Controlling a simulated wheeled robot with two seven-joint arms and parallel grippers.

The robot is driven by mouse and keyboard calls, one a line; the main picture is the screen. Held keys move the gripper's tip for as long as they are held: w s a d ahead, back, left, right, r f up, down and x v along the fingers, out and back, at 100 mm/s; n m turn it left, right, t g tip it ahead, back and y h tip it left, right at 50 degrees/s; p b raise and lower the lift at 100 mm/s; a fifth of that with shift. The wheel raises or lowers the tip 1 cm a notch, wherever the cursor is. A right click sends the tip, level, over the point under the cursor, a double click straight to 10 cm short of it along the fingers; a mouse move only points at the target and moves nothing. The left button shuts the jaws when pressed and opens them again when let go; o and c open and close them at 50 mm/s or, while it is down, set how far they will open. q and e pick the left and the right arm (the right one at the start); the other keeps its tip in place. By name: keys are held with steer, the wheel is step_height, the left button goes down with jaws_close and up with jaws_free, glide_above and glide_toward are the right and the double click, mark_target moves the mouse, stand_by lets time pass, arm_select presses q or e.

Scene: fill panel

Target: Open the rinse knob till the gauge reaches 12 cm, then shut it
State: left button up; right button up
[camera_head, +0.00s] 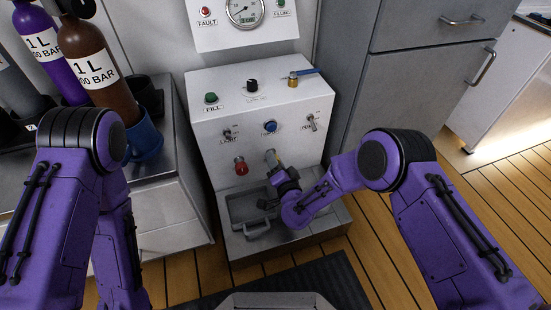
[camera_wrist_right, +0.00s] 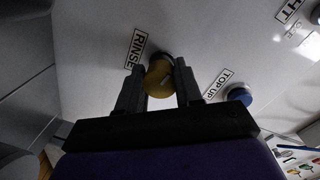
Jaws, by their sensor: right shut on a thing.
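The rinse knob (camera_wrist_right: 158,78) is a round yellow knob beside the RINSE label (camera_wrist_right: 136,48) in the right wrist view. My right gripper (camera_wrist_right: 158,88) is shut on it, with one finger on each side. In the head view my right gripper (camera_head: 277,170) is at the lower front of the white panel (camera_head: 215,150), where the knob (camera_head: 271,157) is partly hidden. The round gauge (camera_head: 245,10) is on the upper panel, cut by the top edge. Its reading is too small to tell. My left arm shows, but its gripper is out of view.
A red knob (camera_head: 241,167) sits left of my right gripper, and a blue button (camera_head: 270,127) is above. Below is a grey basin (camera_head: 238,212) with a handled container (camera_head: 258,228).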

steer(key=shift+w+r+n+h+p, duration=0.1)
steer(key=shift+n+h+p, duration=0.35)
steer(key=shift+n, duration=1.15)
arm_select(q)
steer(key=shift+s+d+r+g+h, duration=0.15)
steer(key=shift+s+d+r+g, duration=0.15)
steer(key=shift+s+d+r, duration=0.25)
steer(key=shift+s+d+r+g+h, duration=0.15)
steer(key=shift+s+d+r+g, duration=0.15)
steer(key=shift+r, duration=0.35)
arm_select(e)
steer(key=o, duration=1)
arm_select(q)
steer(key=w+r+n+t+y+p, duration=0.1)
steer(key=w+r+n+t+p, duration=0.1)
steer(key=w+n+t+p, duration=0.2)
steer(key=shift+w+d+t+p, duration=0.3)
steer(key=shift+w+p, duration=0.2)
steer(key=shift+w, duration=0.3)
arm_select(e)
steer(key=shift+f+v, duration=0.2)
steer(key=shift+v, duration=5.1)
